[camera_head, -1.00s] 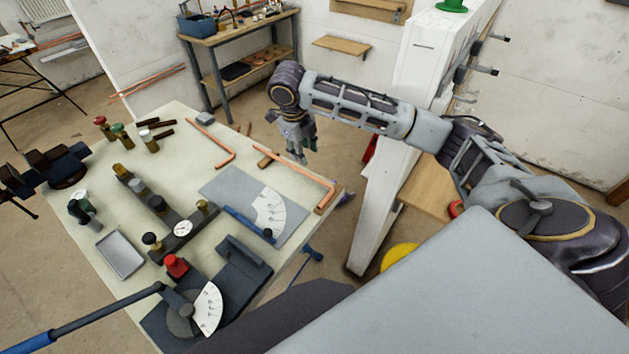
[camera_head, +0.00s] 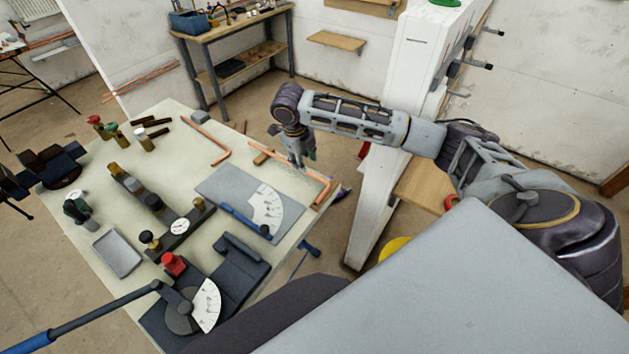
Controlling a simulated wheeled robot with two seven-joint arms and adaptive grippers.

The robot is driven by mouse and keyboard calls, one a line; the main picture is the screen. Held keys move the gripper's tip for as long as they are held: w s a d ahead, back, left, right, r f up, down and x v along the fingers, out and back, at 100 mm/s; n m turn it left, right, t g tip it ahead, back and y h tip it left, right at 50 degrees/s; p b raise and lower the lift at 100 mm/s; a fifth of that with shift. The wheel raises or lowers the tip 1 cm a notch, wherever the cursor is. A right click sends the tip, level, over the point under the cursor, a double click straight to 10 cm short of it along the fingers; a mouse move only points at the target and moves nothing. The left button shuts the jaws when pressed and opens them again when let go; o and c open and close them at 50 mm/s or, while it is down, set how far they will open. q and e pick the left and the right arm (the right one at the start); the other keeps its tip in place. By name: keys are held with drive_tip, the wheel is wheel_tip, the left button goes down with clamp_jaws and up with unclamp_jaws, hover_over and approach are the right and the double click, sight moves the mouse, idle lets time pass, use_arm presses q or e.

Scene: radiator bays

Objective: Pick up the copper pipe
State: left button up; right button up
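Two bent copper pipes lie on the worktable (camera_head: 160,195). One copper pipe (camera_head: 204,138) lies near the far edge with its short end turned back. The other copper pipe (camera_head: 318,178) lies by the right corner, with its bent end near the table edge. My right gripper (camera_head: 300,163) points down at this second pipe and covers part of it. The fingertips are small and dark, so I cannot tell whether they touch the pipe or how far apart they are.
A grey plate with a white protractor scale (camera_head: 267,208) lies just in front of the second pipe. A bender with a blue handle (camera_head: 48,341) stands at the near side. A white panel (camera_head: 385,150) rises right of the table, below my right forearm.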

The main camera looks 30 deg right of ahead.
sight(311, 173)
drive_tip(key=shift+d+f, duration=0.2)
drive_tip(key=shift+f, duration=0.8)
drive_tip(key=f, duration=0.1)
drive_tip(key=d+f, duration=0.2)
drive_tip(key=shift+s+f+p, duration=0.2)
drive_tip(key=shift+f+p, duration=0.1)
drive_tip(key=shift+f, duration=0.1)
drive_tip(key=shift+w+f, duration=0.1)
drive_tip(key=shift+f, duration=0.45)
drive_tip(key=shift+c, duration=0.4)
clamp_jaws()
